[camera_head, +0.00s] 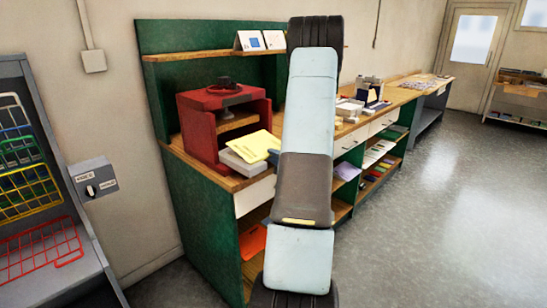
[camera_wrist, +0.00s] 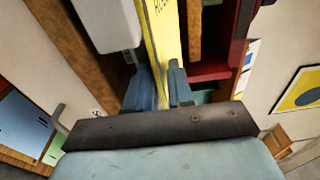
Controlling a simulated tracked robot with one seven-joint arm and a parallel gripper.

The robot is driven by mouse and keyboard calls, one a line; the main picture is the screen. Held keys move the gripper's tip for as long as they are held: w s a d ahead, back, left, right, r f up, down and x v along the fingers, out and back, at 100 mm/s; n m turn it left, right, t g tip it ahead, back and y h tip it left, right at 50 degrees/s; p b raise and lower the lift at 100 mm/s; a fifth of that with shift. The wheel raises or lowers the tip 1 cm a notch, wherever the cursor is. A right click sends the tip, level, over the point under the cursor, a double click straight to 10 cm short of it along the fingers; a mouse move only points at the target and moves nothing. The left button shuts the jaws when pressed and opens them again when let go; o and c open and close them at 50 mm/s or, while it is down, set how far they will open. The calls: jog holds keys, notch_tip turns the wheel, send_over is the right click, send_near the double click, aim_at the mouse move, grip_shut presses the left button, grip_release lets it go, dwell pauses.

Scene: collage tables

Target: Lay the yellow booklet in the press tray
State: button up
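The yellow booklet (camera_head: 257,146) shows in front of the red press, over a pale grey block (camera_head: 241,162); I cannot tell whether they touch. In the wrist view the booklet (camera_wrist: 160,42) is seen nearly edge-on between the two blue fingers of my gripper (camera_wrist: 160,88), which is shut on it. In the head view my arm hides most of the gripper. The red press (camera_head: 197,130) stands on the bench with a dark knob on top and an open front. A wooden board (camera_head: 238,121), perhaps the press tray, shows inside it.
The pale block (camera_wrist: 107,22) is close beside the booklet in the wrist view. The press's red frame (camera_wrist: 222,68) is on the other side. A shelf (camera_head: 190,55) with cards runs above the press. Boxes (camera_head: 350,108) stand farther along the bench. Wire racks (camera_head: 28,185) are at left.

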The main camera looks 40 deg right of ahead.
jog(key=shift+o, duration=1.4)
jog(key=s, duration=1.4)
jog(key=shift+w, duration=0.1)
